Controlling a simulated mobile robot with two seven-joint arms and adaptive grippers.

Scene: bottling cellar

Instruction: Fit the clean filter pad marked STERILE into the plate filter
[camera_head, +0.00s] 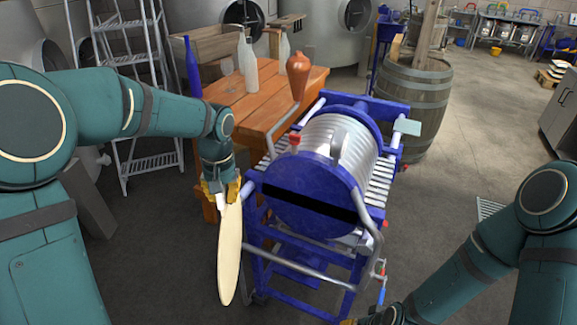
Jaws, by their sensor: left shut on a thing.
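My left gripper (225,192) is shut on a cream round pad (230,255) at its upper rim. The pad hangs upright, seen almost edge-on, in front of the left side of the plate filter. No STERILE marking can be read on it from here. The plate filter (310,203) is a blue frame with a round blue end plate at the front and a pack of silvery plates behind it. The pad is outside the pack. My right gripper (366,320) is at the bottom edge, mostly cut off, and its opening cannot be made out.
A wooden table (262,105) with pale bottles and a blue bottle stands behind the filter to the left. A barrel (412,100) stands close behind it on the right. A metal ladder (122,60) is at the left back.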

